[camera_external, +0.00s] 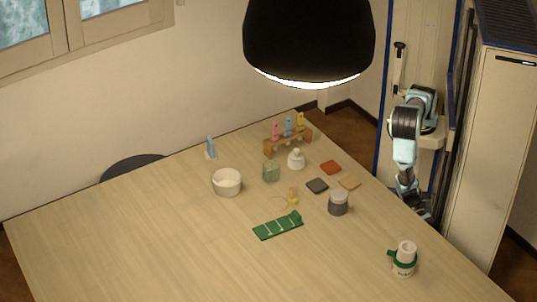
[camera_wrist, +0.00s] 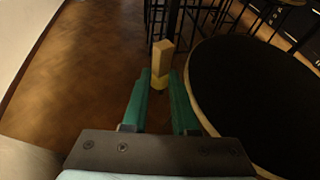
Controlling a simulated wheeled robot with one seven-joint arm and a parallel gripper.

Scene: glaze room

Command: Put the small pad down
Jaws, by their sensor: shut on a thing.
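In the wrist view my gripper (camera_wrist: 159,76) has its two green fingers closed on a small yellowish block-shaped pad (camera_wrist: 163,56). The pad sticks out beyond the fingertips and is held in the air, with floor behind it. In the external view my arm hangs down beside the table's right edge. The gripper and the held pad cannot be made out there.
A grey jar (camera_external: 338,203) and a white cup with a green band (camera_external: 404,262) stand near the table's right edge. A black round top (camera_wrist: 255,95) fills the wrist view's right.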

